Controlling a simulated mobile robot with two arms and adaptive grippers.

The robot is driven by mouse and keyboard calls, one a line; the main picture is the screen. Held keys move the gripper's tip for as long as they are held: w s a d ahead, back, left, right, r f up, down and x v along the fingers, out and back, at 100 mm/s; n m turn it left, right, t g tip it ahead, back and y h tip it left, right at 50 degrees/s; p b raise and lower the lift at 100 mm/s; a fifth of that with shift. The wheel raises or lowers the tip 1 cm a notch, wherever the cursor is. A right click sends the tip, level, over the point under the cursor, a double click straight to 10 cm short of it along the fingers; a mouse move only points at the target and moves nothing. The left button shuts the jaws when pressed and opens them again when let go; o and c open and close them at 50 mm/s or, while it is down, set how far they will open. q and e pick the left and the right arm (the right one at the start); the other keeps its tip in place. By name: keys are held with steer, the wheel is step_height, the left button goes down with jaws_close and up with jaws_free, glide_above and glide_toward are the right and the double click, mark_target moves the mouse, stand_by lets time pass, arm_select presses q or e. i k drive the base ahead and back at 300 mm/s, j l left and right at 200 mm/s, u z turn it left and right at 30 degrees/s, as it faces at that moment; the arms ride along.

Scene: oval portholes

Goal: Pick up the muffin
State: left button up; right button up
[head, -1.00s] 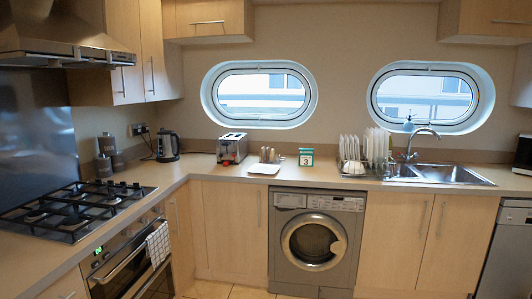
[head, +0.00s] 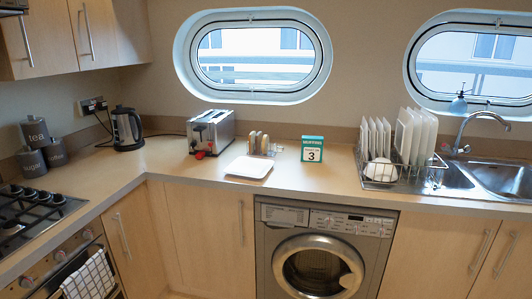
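I cannot make out a muffin in the head view. A white square plate (head: 249,168) lies on the counter and looks empty. Behind it a small rack (head: 262,146) holds several upright brown slices that look like toast. A silver toaster (head: 211,131) stands to the left of the rack, with small red items at its front that are too small to identify. Neither of my grippers is in view.
A kettle (head: 127,129), canisters (head: 33,132) and a hob (head: 30,212) are at left. A green-topped calendar block (head: 312,149), dish rack (head: 380,172) and sink (head: 503,178) stand right. The counter (head: 190,172) is clear at the plate's left. A washing machine (head: 318,252) is below.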

mark_target(265, 140)
steer(key=i+l, duration=0.2)
steer(key=i, duration=0.3)
steer(key=i+j, duration=0.4)
